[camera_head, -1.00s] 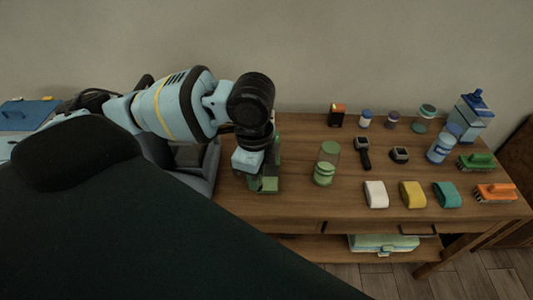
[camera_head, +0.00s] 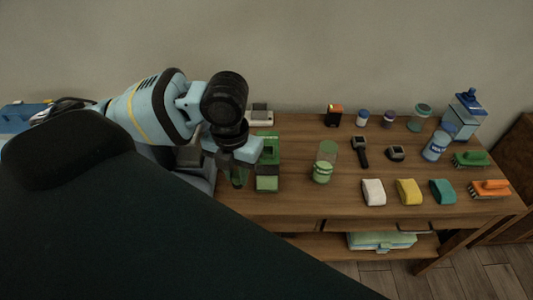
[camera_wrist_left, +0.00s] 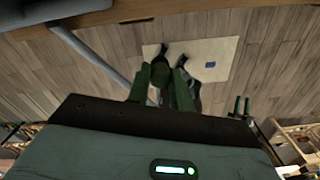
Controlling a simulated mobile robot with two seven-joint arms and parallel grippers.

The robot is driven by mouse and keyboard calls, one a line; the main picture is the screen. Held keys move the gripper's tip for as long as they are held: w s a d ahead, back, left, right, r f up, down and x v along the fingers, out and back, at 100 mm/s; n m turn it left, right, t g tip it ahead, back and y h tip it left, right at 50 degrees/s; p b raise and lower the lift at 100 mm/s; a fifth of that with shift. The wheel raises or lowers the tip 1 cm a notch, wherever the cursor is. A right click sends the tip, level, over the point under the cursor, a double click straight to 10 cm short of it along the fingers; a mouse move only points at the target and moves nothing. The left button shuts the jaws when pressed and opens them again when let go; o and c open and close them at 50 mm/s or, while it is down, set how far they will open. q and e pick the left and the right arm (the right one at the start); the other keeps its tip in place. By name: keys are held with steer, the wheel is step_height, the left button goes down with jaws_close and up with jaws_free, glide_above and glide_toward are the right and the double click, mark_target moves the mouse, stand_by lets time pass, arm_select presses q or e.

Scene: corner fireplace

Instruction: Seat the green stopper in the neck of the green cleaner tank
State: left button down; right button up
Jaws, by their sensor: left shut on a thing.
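My left gripper (camera_head: 240,166) points down at the left end of the wooden table and is shut on the green stopper (camera_head: 238,180), which is partly hidden under the jaws. The left wrist view shows the dark green stopper (camera_wrist_left: 160,72) between the fingers, over the floor. A green boxy object, apparently the green cleaner tank (camera_head: 267,152), stands just right of the gripper with a pale green front part; its neck is not clear from here. The stopper is apart from it, to its left. My right gripper is not in view.
A clear green-ringed jar (camera_head: 323,168) stands right of the tank. Farther right are white (camera_head: 373,192), yellow (camera_head: 409,191) and teal (camera_head: 442,191) pads, brushes, a blue tank (camera_head: 464,115) and small jars. A small whitish box (camera_head: 261,115) is behind the tank.

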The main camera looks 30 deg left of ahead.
arm_select(q)
steer(key=shift+m, duration=0.3)
glide_toward(267, 142)
steer(key=s, duration=0.1)
steer(key=s+d+f, duration=0.1)
steer(key=s+d, duration=0.1)
steer(key=shift+s+d+f, duration=0.25)
steer(key=shift+s, duration=0.15)
steer(key=shift+f, duration=1.75)
steer(key=shift+f, duration=0.1)
steer(key=c, duration=1.7)
jaws_free()
steer(key=shift+f, duration=0.1)
steer(key=o, duration=0.4)
steer(key=shift+o, duration=0.2)
